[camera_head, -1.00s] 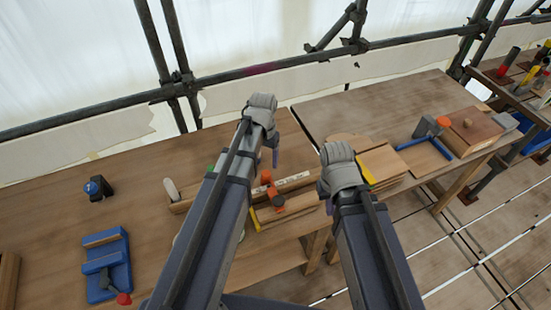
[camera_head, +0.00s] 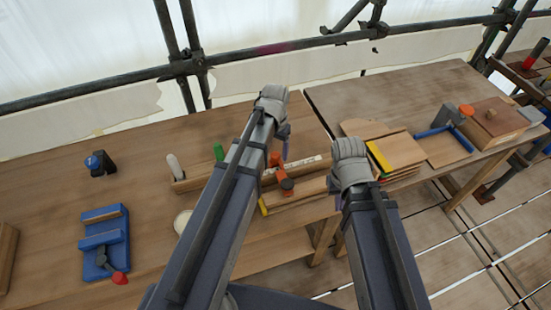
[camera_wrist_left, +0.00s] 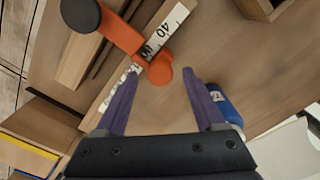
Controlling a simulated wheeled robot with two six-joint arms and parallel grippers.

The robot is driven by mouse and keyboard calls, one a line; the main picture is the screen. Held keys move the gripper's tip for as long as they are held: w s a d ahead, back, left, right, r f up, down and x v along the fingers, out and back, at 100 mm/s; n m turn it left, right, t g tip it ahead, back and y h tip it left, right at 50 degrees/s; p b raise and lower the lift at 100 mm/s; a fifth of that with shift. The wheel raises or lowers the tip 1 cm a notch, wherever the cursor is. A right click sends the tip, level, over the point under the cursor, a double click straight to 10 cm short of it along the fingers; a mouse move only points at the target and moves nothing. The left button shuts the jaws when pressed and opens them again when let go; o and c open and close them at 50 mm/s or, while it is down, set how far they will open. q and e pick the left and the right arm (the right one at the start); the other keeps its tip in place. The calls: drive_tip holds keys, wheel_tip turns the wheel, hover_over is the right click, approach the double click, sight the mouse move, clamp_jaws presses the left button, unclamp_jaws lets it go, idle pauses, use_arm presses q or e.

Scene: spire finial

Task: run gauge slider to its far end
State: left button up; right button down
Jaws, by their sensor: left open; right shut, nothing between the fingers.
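The orange gauge slider (camera_head: 287,185) sits on a wooden rail with a white numbered scale (camera_head: 306,164) at the table's front. In the left wrist view the slider (camera_wrist_left: 124,34) has a dark round knob (camera_wrist_left: 81,15) and a rounded orange end near the scale's "40". My left gripper (camera_wrist_left: 160,92) is open, its two purple fingers apart with the slider's orange end just beyond the gap. In the head view my left gripper (camera_head: 286,148) hangs over the rail. My right gripper (camera_head: 350,172) is right of the rail; its fingertips are mostly hidden.
A blue clamp-like fixture (camera_head: 105,240) stands at left on the table. Wooden boards with a yellow edge (camera_head: 398,152) lie right of my right gripper. A blue object (camera_wrist_left: 226,103) shows behind one finger in the left wrist view. The left tabletop has clear room.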

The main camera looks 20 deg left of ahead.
use_arm(q)
drive_tip(key=shift+f, duration=0.6)
clamp_jaws()
idle(1.1)
